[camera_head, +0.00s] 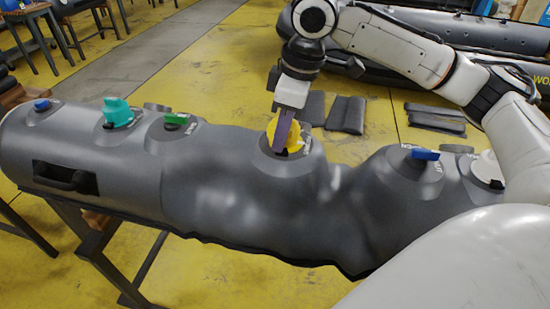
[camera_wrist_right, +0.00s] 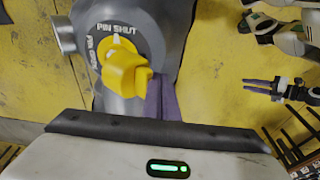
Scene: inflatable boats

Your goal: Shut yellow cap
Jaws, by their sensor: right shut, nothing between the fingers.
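The yellow cap (camera_head: 291,133) sits on a raised round valve base on the grey inflatable tube (camera_head: 235,175). In the wrist view the yellow cap (camera_wrist_right: 124,72) shows a thick handle on it, with "PIN SHUT" lettering above and more lettering to its left. My right gripper (camera_head: 283,131) is over the cap from above, its purple fingers shut and empty. In the wrist view the fingers (camera_wrist_right: 163,100) are right beside the handle; whether they touch it I cannot tell. My left gripper (camera_wrist_right: 262,88) shows small at the right of the wrist view, its fingers apart.
Blue (camera_head: 41,104), teal (camera_head: 118,111) and green (camera_head: 176,119) caps are on the tube to the left. Another blue cap (camera_head: 425,154) and a white cap (camera_head: 488,167) are to the right. A dark stand (camera_head: 110,255) bears the tube. Dark flat pieces (camera_head: 346,115) lie on the yellow floor behind.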

